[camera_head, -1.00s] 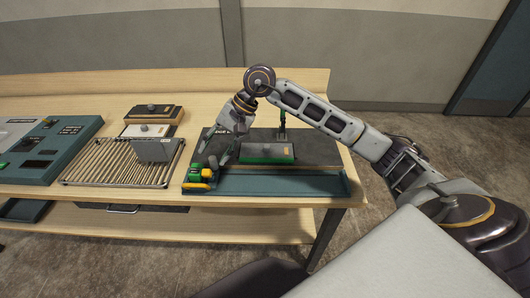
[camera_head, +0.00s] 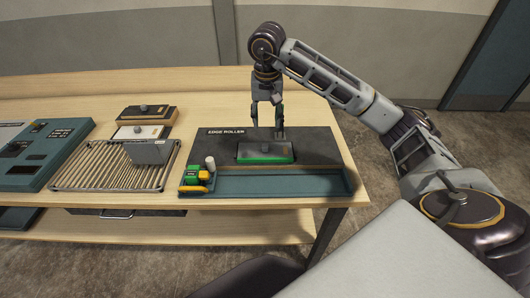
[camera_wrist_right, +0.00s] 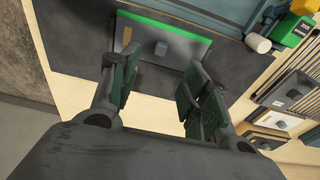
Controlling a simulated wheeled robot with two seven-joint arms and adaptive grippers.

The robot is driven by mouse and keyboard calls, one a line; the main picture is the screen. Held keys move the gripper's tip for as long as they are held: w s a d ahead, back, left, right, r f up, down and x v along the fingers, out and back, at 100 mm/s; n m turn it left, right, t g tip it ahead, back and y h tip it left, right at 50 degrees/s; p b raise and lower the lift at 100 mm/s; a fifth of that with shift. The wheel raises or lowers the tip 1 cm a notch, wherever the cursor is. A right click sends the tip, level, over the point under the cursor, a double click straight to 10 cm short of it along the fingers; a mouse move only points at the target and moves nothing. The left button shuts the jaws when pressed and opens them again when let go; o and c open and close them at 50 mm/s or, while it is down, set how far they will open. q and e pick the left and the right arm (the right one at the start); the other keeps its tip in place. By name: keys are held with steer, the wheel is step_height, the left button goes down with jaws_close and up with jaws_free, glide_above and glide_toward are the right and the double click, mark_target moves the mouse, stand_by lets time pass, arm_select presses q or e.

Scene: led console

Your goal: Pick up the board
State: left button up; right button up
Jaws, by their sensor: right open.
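A flat grey board (camera_head: 258,151) with a bright green front edge and a small knob on top lies on the dark edge roller station (camera_head: 315,145). The board also shows in the right wrist view (camera_wrist_right: 175,40), beyond the fingertips. My right gripper (camera_head: 267,124) points down at the far side of the board, its two fingers apart. In the right wrist view my right gripper (camera_wrist_right: 158,82) is open and nothing is between the fingers. It looks apart from the board, though its height above it is hard to judge. My left gripper is not in view.
Green and yellow blocks (camera_head: 195,178) and a white cylinder (camera_head: 210,163) stand at the station's left front. A teal console (camera_head: 45,155) is at far left.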

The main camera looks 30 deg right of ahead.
steer(key=shift+f, duration=0.2)
glide_above(266, 147)
steer(key=f, duration=0.7)
steer(key=shift+s+a+f, duration=0.25)
steer(key=shift+s+f, duration=0.1)
steer(key=shift+s, duration=0.05)
steer(key=shift+f, duration=0.25)
steer(key=shift+w+f+p, duration=0.1)
steer(key=shift+f+p, duration=0.05)
steer(key=shift+p, duration=0.15)
